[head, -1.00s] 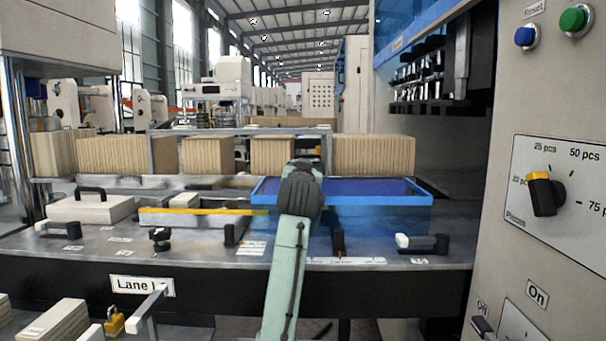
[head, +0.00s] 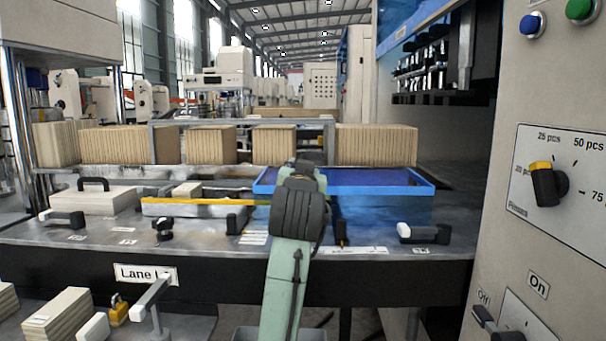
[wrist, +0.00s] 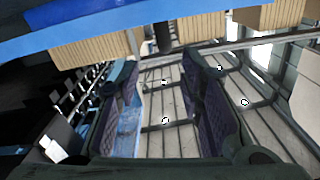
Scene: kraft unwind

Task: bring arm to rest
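My arm, a pale green link with a black joint (head: 297,208), rises from the bottom middle of the head view, in front of the blue tray (head: 390,212). The gripper end is hidden behind the arm there. In the wrist view, my gripper (wrist: 163,75) shows two dark padded fingers standing apart. Nothing is held between them. Through the gap I see roof panels and beams, so the fingers do not point down at the bench. A blue edge (wrist: 120,24) crosses the top of the wrist view.
Brown corrugated stacks (head: 375,148) stand behind the bench. A dial panel (head: 565,180) is close on the right. Handles, including a white-tipped one (head: 420,233), line the bench front. A yellow padlock (head: 119,310) is at lower left, beside a post with a bar.

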